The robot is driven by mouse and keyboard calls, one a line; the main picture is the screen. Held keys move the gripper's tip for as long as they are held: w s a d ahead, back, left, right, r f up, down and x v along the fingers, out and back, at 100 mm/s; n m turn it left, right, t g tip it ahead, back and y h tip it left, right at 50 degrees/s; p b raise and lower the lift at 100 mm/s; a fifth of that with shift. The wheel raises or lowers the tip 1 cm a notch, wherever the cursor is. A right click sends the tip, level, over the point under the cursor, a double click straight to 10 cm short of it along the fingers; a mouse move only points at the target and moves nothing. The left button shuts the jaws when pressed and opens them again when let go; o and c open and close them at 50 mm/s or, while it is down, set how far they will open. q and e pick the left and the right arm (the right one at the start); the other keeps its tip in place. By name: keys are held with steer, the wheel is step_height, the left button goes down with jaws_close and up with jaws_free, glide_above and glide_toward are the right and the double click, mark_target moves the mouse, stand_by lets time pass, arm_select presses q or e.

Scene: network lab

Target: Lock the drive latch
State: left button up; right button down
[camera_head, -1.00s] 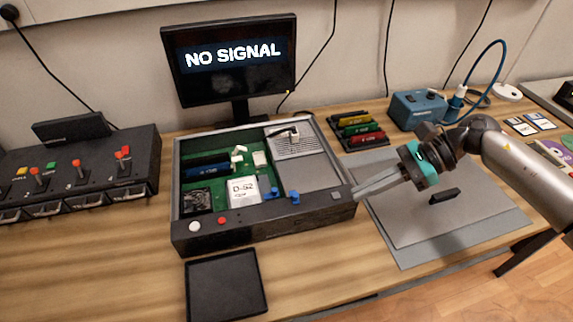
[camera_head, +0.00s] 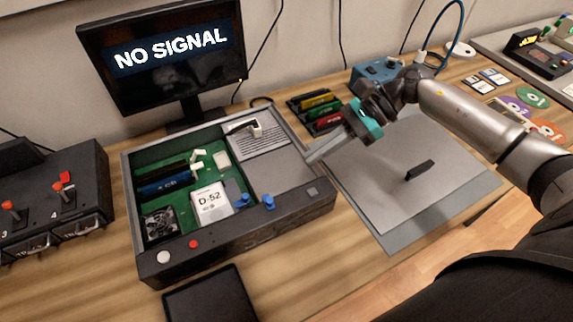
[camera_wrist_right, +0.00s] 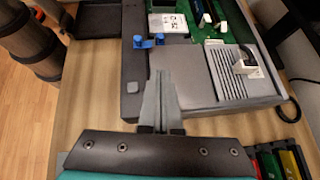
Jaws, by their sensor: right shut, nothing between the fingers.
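The open computer case (camera_head: 240,232) holds a white drive marked D-52 (camera_head: 211,203) on its green board. Two blue latch pieces stand right of the drive: one by its edge (camera_head: 245,199) and one on the front wall (camera_head: 269,202). Both blue pieces (camera_wrist_right: 148,42) also show in the right wrist view. I cannot tell whether the latch is locked. My right gripper (camera_head: 312,157) is shut and empty at the case's right edge, apart from the blue pieces. The right wrist view shows its fingers (camera_wrist_right: 162,88) together over the case's grey panel. My left gripper is out of view.
A monitor reading NO SIGNAL (camera_head: 170,55) stands behind the case. A grey mat with a dark-handled panel (camera_head: 400,180) lies to the right. Coloured modules (camera_head: 320,112) stand at the back. A black tray (camera_head: 210,298) lies in front.

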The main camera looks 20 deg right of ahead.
glide_toward(263, 192)
steer(key=x, duration=0.4)
steer(key=shift+a, duration=0.3)
steer(key=a, duration=0.3)
steer(key=shift+w+a+f, duration=0.2)
steer(key=shift+w+f, duration=0.05)
steer(key=shift+f, duration=0.1)
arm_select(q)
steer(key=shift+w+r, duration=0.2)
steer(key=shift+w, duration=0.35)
arm_select(e)
steer(key=shift+a+f, duration=0.1)
steer(key=shift+a, duration=0.35)
steer(key=shift+a, duration=1)
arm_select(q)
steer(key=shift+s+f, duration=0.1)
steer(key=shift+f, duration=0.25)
arm_select(e)
steer(key=shift+d, duration=0.15)
